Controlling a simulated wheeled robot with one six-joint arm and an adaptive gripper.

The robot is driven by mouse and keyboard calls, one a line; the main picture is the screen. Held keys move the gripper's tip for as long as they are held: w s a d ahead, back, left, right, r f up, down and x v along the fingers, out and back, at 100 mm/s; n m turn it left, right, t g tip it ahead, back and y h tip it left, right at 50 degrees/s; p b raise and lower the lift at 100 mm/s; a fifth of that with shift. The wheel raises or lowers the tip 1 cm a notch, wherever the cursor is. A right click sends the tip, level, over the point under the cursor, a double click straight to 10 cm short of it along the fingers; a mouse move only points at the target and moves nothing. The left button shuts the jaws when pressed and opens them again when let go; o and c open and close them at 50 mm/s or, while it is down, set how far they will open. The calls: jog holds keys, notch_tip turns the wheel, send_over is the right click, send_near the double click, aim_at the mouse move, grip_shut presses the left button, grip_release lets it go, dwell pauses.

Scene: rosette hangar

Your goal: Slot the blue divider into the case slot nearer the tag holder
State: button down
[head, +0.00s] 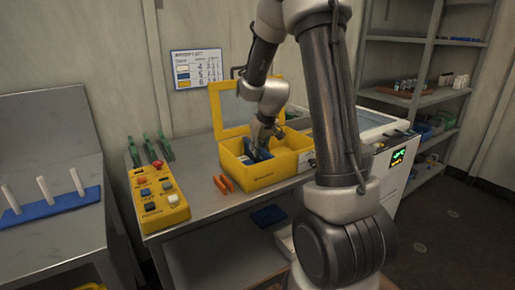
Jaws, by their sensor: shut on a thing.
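The yellow case (270,180) stands on the metal bench with its lid (234,105) raised at the back. My gripper (262,145) points down into the left part of the case and is shut on the blue divider (253,156). The divider's lower edge is hidden by the case's front wall, so I cannot tell whether it sits in a slot. A small pale patch on the case's right end (307,162) may be the tag holder; it is too small to be sure. The slots are not visible.
Orange-handled pliers (223,184) lie in front of the case. A yellow button box (160,198) and green clamps (152,150) are to the left. A white machine with a display (398,156) stands to the right.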

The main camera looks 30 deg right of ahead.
jog(key=shift+f, duration=0.35)
dwell(0.7)
dwell(0.5)
jog(key=c, duration=1.4)
grip_release()
jog(key=o, duration=0.4)
jog(key=shift+r, duration=8)
